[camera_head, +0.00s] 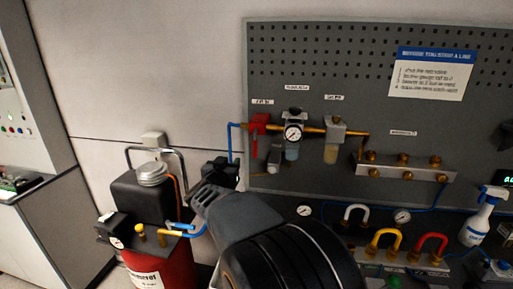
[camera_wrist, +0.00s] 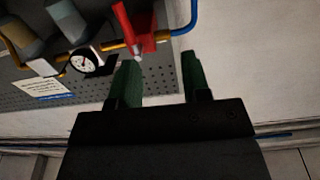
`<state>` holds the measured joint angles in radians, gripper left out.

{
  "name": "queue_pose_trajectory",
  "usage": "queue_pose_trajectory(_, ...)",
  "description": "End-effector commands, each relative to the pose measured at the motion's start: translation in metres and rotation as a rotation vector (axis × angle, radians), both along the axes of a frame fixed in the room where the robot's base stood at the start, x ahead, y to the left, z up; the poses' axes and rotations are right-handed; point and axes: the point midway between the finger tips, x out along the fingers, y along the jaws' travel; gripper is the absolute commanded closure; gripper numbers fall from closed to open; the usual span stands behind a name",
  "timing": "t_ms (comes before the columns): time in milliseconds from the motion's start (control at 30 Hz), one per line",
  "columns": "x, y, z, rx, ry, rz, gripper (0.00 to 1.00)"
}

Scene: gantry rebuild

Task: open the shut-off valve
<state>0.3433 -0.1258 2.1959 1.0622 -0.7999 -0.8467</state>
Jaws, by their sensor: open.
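The shut-off valve with its red handle (camera_head: 258,126) sits at the left end of the brass pipe on the grey pegboard. The handle lies crosswise to the pipe. In the wrist view the red handle (camera_wrist: 126,25) shows at the top, just left of and beyond my fingers. My gripper (camera_wrist: 160,63) is open, with its two green-lined fingers apart and nothing between them. The fingers point toward the board's edge near the blue tube and appear clear of the handle. In the head view my arm comes from the bottom, and the fingertips are hard to make out.
A pressure gauge (camera_head: 293,133) and filter bowls hang right of the valve. A blue tube (camera_head: 231,140) bends down at its left. A red compressor tank (camera_head: 160,268) stands at lower left.

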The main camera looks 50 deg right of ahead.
Motion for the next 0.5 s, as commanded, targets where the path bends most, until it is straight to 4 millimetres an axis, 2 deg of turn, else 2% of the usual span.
queue_pose_trajectory(100, -0.014, -0.018, -0.001, -0.023, 0.007, -0.122, 0.57)
queue_pose_trajectory(233, -0.02, -0.032, -0.001, -0.034, 0.013, -0.185, 0.57)
queue_pose_trajectory(500, -0.006, -0.076, 0.0, -0.036, 0.016, -0.197, 0.57)
